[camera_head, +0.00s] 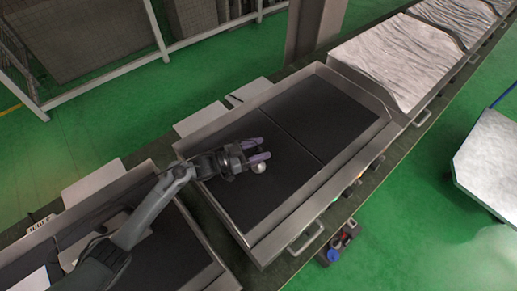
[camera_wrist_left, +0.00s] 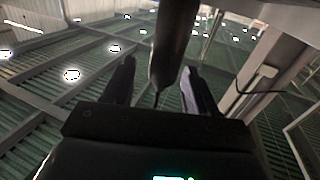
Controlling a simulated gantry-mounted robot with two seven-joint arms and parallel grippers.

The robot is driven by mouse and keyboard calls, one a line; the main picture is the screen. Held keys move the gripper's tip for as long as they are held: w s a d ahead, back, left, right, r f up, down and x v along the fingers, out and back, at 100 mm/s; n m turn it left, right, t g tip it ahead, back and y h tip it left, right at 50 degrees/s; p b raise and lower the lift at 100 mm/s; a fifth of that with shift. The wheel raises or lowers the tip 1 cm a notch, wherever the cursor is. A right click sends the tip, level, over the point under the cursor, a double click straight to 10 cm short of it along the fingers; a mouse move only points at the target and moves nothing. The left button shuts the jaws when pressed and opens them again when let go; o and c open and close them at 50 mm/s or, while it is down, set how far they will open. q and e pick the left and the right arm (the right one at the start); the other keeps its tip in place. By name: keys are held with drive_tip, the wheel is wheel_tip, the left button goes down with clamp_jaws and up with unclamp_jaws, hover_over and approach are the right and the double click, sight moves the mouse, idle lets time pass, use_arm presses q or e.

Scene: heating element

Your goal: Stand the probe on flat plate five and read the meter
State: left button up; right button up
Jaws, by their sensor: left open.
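My left gripper (camera_head: 258,151) is over the dark flat plate (camera_head: 262,200) in the near part of a metal-framed unit. Its two purple-tinted fingers are apart. A small silver round piece (camera_head: 258,167) shows just beside the lower finger; I cannot tell whether it is part of the probe. In the left wrist view, a dark cylinder (camera_wrist_left: 172,45) stands in the gap between the open fingers (camera_wrist_left: 158,85), with a thin wire below it. I cannot tell whether it touches them. No plate number is readable, and no meter reading can be made out. My right gripper is not in view.
A second dark plate (camera_head: 325,115) adjoins the first, inside the raised metal rim (camera_head: 292,232). Silvery crinkled plates (camera_head: 400,60) lie farther along the line. A small red, black and blue item (camera_head: 338,243) sits by the front edge. Handles stick out along this side.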

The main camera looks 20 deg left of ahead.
use_arm(q)
drive_tip(key=v, duration=0.4)
idle(0.3)
